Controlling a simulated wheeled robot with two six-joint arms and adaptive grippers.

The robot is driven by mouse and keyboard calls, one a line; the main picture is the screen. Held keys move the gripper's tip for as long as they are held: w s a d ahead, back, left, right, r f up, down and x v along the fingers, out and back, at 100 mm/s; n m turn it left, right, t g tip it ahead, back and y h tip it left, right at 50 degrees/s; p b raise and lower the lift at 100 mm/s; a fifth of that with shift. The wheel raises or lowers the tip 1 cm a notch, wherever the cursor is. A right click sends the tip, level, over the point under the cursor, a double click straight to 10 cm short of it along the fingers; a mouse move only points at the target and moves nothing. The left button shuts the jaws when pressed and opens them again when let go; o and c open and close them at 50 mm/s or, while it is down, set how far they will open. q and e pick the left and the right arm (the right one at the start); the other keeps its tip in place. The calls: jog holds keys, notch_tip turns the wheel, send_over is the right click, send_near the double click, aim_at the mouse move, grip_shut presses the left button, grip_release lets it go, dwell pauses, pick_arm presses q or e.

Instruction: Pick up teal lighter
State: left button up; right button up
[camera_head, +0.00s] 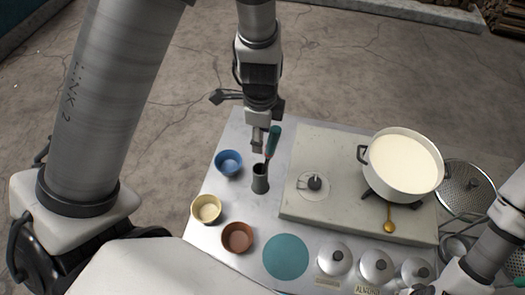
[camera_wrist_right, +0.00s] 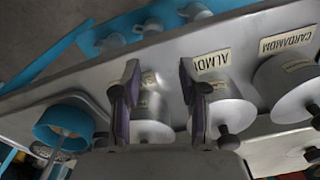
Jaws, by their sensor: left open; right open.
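The teal lighter (camera_head: 273,142) stands tilted in a dark grey cylindrical holder (camera_head: 260,180) near the left part of the table. Its handle points up and its lower end is hidden inside the holder. My left gripper (camera_head: 264,138) is open and points down above the holder, right at the lighter's handle. I cannot tell whether the handle is between its fingers or just beside them. My right gripper (camera_wrist_right: 158,82) is open and empty in the right wrist view, over several lidded metal canisters (camera_wrist_right: 222,105), one labelled "ALMOND".
A white pot of milk (camera_head: 402,163) sits on the stove (camera_head: 330,205), right of the holder. Blue (camera_head: 229,163), yellow (camera_head: 206,209) and brown (camera_head: 237,237) bowls stand to the left and front. A teal round mat (camera_head: 285,257) lies in front.

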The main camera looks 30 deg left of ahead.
pick_arm(q)
jog(key=b, duration=0.2)
send_over(267, 163)
jog(key=a, duration=0.2)
notch_tip(267, 163, down, 4)
pick_arm(e)
notch_tip(267, 163, down, 3)
jog(key=shift+a+r, duration=0.1)
jog(key=shift+r, duration=0.05)
jog(key=shift+w, duration=0.4)
pick_arm(q)
jog(key=shift+w+f, duration=0.2)
jog(key=shift+s+d+r, duration=0.1)
jog(key=shift+s, duration=0.05)
jog(key=c, duration=0.6)
jog(key=shift+s, duration=0.2)
grip_shut()
pick_arm(e)
jog(key=shift+s+r, duration=0.1)
jog(key=shift+s, duration=0.2)
pick_arm(q)
jog(key=shift+c, duration=0.4)
grip_release()
jog(key=shift+w, duration=0.15)
pick_arm(e)
jog(key=shift+w, duration=0.15)
pick_arm(q)
jog(key=o, duration=0.5)
jog(key=shift+w, duration=0.1)
jog(key=shift+o, duration=0.9)
